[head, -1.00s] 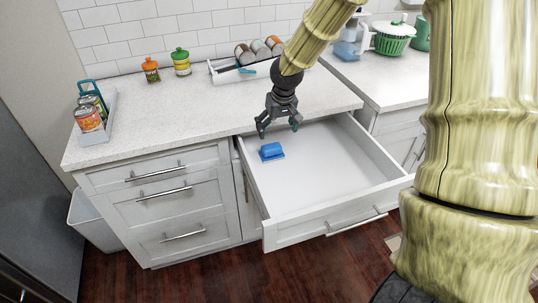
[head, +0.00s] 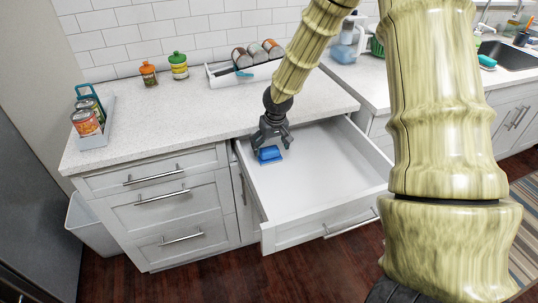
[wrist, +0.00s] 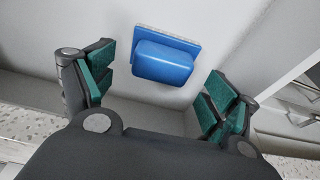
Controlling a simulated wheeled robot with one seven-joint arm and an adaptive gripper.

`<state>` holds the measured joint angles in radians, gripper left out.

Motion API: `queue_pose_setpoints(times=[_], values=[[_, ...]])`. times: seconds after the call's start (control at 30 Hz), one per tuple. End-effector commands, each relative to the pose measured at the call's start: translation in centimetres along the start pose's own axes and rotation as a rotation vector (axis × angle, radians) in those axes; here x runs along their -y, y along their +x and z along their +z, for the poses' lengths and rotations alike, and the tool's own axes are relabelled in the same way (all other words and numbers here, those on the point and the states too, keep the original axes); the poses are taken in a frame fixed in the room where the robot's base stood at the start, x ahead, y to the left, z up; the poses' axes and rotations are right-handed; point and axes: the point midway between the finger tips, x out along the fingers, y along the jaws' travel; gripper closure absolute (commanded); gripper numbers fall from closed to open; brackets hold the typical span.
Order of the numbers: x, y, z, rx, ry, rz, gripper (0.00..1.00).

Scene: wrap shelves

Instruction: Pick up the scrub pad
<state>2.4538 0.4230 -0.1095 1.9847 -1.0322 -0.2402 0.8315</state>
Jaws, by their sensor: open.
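The blue scrub pad (head: 269,155) lies on the floor of the open drawer, near its back left corner. In the wrist view the scrub pad (wrist: 164,57) shows a raised blue block on a flatter, wider base. My gripper (head: 271,146) is inside the drawer's back left part, right above the pad. In the wrist view my gripper (wrist: 157,95) is open, with its green-padded fingers spread wide. The pad appears between and beyond the fingertips, and neither finger visibly touches it.
The white drawer (head: 325,180) is pulled out and otherwise looks empty. Its left wall is close to the pad. The countertop (head: 200,115) edge is just behind my gripper. A can tray (head: 93,128), two jars and a rack of cans (head: 243,72) stand on the counter.

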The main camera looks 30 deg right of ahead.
Motion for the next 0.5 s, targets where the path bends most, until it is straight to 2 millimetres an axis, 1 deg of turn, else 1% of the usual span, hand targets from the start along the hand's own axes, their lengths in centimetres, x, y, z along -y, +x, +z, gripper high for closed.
queue_pose_setpoints(times=[0.1, 0.2, 0.3, 0.5], values=[[0.1, 1.3, 0.1, 0.002, -0.002, 0.001, 0.12], [0.1, 2.1, 0.1, 0.002, -0.001, 0.000, 0.12], [0.1, 2.6, 0.0, 0.000, -0.002, 0.000, 0.12], [0.1, 2.7, 0.0, -0.001, -0.002, -0.001, 0.12]])
